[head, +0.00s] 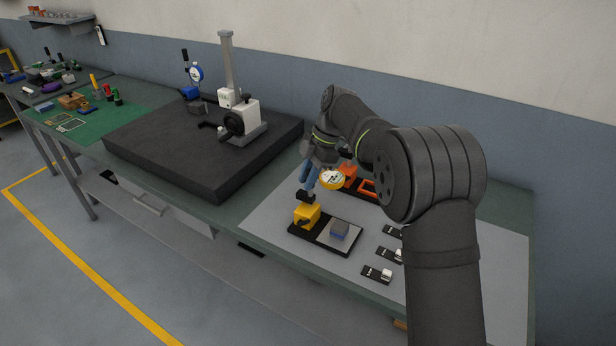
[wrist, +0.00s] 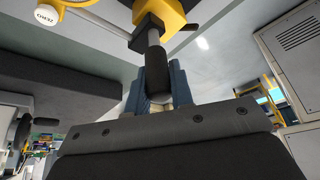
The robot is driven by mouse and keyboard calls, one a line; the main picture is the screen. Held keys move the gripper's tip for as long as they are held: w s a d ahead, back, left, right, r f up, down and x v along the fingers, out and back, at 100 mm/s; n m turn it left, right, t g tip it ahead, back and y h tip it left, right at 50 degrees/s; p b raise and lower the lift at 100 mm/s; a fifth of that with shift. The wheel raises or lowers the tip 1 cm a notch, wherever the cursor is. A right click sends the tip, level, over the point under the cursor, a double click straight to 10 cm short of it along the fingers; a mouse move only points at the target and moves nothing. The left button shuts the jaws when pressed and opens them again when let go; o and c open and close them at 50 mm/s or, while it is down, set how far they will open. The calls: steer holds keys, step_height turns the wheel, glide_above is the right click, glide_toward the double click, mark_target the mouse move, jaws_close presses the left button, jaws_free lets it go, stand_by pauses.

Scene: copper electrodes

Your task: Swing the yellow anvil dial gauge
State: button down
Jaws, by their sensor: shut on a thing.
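The yellow anvil dial gauge stands on the grey mat in the head view. Its yellow block (head: 307,215) sits at the left end of a black base plate, with its yellow-rimmed dial (head: 332,179) above and to the right. My gripper (head: 308,184) points down over the block, with its blue fingers shut on the gauge's dark handle. In the wrist view, my gripper (wrist: 157,80) encloses the black handle (wrist: 155,68) below the yellow block (wrist: 175,12). Part of the yellow dial (wrist: 48,15) shows at upper left. The fingers partly hide the handle.
Orange parts (head: 369,188) lie behind, and several small black holders (head: 378,274) lie to the right. A dark granite slab (head: 160,150) carries a white stand (head: 240,118) and a blue dial gauge (head: 196,73).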

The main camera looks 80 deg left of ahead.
steer(key=c, duration=1.3)
jaws_free()
steer(key=shift+o, duration=0.2)
steer(key=v, duration=1.7)
steer(key=shift+r, duration=0.25)
steer(key=x, duration=1.7)
steer(key=shift+f, duration=0.25)
steer(key=shift+r, duration=0.1)
